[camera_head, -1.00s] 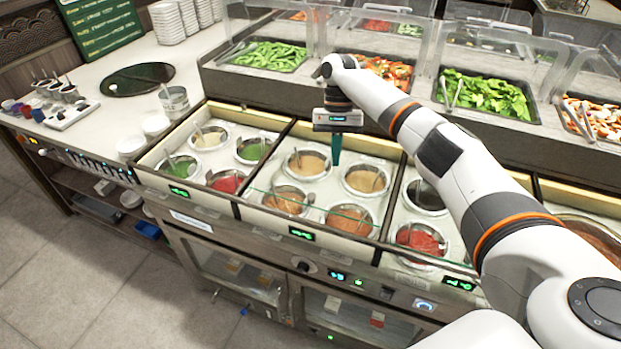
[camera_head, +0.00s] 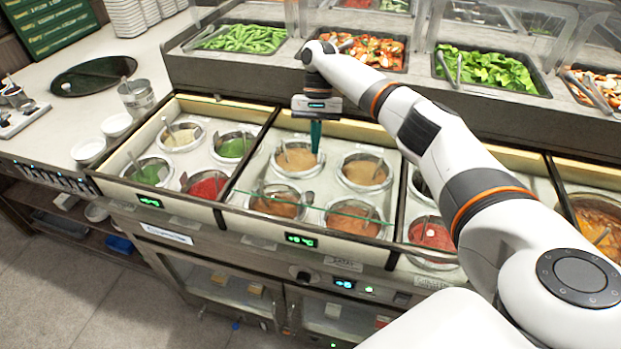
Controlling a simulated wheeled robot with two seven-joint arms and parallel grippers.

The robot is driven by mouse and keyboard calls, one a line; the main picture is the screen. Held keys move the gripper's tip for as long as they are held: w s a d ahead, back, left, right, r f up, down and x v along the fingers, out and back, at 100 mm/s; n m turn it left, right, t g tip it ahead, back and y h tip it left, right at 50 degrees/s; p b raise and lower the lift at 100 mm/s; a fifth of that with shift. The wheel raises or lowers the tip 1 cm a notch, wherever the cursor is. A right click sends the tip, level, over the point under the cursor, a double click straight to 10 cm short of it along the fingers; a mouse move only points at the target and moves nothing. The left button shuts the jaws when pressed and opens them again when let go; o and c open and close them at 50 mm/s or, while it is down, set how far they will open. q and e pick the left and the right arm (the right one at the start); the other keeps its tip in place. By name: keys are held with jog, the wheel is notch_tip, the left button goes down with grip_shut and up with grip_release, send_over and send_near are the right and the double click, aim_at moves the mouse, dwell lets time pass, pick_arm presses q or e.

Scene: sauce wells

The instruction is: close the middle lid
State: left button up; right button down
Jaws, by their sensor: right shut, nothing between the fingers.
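The middle well (camera_head: 331,157) holds several round pots of tan and orange-brown sauce with ladles. A clear lid with a thin greenish edge (camera_head: 350,214) shows across the front part of this well, above the front pots. How far the clear pane reaches is hard to see. My right gripper (camera_head: 316,148) points down with its teal fingers shut and empty. It is over the back of the middle well, near the back left pot (camera_head: 296,158), and I cannot tell whether it touches anything. My left gripper is not in view.
The left well (camera_head: 190,152) has green, red and pale sauces. The right well, with red sauce (camera_head: 430,236), is partly hidden by my right arm. Vegetable trays (camera_head: 241,39) behind clear guards stand at the back. A metal can (camera_head: 137,98) stands on the left counter.

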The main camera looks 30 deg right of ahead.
aim_at(306, 198)
jog(key=x, duration=0.3)
jog(key=p+x, duration=0.1)
jog(key=x, duration=0.3)
jog(key=shift+s+p, duration=0.3)
jog(key=shift+s+a+r+p, duration=0.2)
jog(key=shift+s+a+p, duration=0.35)
jog(key=shift+s+a, duration=0.6)
jog(key=shift+s, duration=0.1)
jog(key=shift+s+a+p, duration=0.1)
jog(key=shift+a+p, duration=0.05)
jog(key=shift+p, duration=0.15)
jog(key=s+a+p, duration=0.1)
jog(key=p, duration=0.1)
jog(key=a+p, duration=0.1)
jog(key=p, duration=0.1)
jog(key=s+a+p, duration=0.1)
jog(key=p, duration=0.2)
jog(key=shift+s+a+r, duration=0.1)
jog(key=shift+s+r, duration=0.2)
jog(key=shift+s, duration=0.1)
jog(key=shift+s+a+f+p, duration=0.15)
jog(key=shift+s+a+p, duration=0.15)
jog(key=shift+a+p, duration=0.15)
jog(key=shift+f, duration=0.3)
